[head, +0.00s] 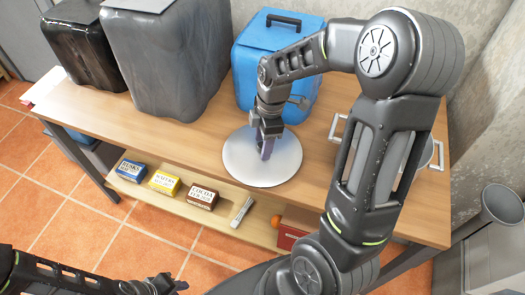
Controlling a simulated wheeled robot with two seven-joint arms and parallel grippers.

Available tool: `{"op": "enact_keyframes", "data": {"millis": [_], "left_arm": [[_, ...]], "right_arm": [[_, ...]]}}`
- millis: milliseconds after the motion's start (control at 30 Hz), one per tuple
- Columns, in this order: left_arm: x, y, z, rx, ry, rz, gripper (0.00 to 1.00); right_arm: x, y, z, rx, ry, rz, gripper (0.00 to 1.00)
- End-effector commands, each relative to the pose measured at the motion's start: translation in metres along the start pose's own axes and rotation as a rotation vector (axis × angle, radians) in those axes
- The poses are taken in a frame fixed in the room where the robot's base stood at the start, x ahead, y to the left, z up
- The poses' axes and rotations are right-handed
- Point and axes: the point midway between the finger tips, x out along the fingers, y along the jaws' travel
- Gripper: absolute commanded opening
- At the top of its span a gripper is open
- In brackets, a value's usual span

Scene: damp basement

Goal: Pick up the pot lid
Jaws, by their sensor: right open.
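The pot lid (240,166) is a round, silvery-grey disc lying on the wooden table near its front edge. My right gripper (266,150) reaches down over the lid's middle from above, jaws open. Its fingers hide the lid's centre, so I cannot see the knob or whether the fingers touch it. My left gripper (168,286) is low at the bottom edge, away from the table; its jaws are too unclear to judge.
A blue box (250,62) with a dark handle, a grey bin (165,60) and a black bin (82,50) stand at the table's back. A pot (428,152) is mostly hidden behind my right arm. Small boxes (163,182) sit on the lower shelf. A grey bin (497,215) stands right.

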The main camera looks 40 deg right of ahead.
Motion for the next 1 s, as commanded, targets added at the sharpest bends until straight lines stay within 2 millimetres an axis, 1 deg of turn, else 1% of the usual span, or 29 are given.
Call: {"op": "enact_keyframes", "data": {"millis": [67, 700, 1000], "left_arm": [[0.0, 0.0, 0.0, 0.0, 0.0, 0.0, 0.27], [0.0, 0.0, 0.0, 0.0, 0.0, 0.0, 0.27], [-0.0001, 0.0, 0.0, 0.0, 0.0, 0.0, 0.27]], "right_arm": [[-0.0001, 0.0, 0.0, 0.0, 0.0, 0.0, 0.52], [-0.0001, 0.0, 0.0, 0.0, 0.0, 0.0, 0.0], [-0.0004, 0.0002, -0.0001, 0.0, 0.0, 0.001, 0.0]]}}
